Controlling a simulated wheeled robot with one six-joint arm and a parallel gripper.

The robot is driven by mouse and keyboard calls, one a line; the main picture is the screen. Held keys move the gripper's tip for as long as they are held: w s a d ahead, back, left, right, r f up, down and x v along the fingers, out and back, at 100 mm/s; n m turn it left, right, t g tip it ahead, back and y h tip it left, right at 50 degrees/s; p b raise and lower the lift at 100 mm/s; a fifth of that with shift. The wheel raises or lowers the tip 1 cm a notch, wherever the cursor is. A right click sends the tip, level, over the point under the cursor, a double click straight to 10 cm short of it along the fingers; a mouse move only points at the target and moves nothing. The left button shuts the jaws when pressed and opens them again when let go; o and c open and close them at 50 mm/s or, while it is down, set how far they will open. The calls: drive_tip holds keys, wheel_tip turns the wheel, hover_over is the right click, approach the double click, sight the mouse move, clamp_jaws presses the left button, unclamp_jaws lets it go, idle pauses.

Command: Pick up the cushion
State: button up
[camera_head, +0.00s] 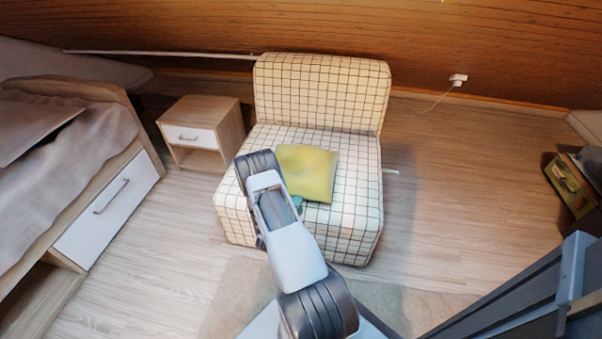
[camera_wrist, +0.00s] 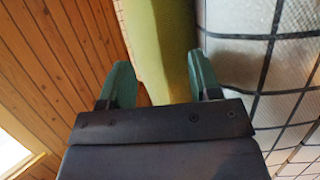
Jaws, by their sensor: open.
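The cushion (camera_head: 309,171) is yellow-green and lies on the seat of a checkered armchair (camera_head: 355,190). My arm reaches over the front of the seat, and my gripper (camera_head: 297,203) is at the cushion's near left edge, mostly hidden behind my own arm. In the wrist view, the cushion (camera_wrist: 160,40) runs up from between the two green fingers of my gripper (camera_wrist: 162,82). The fingers are apart, one on each side of the cushion's edge. I cannot tell whether either finger touches it.
A small nightstand (camera_head: 203,135) stands left of the armchair. A bed with a drawer (camera_head: 103,213) is at the far left. A dark box (camera_head: 572,188) is at the right. The floor (camera_head: 460,210) right of the armchair is clear.

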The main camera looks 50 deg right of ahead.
sight(305, 195)
drive_tip(key=shift+b+x, duration=0.65)
drive_tip(key=shift+x, duration=2.3)
drive_tip(key=shift+c, duration=0.2)
clamp_jaws()
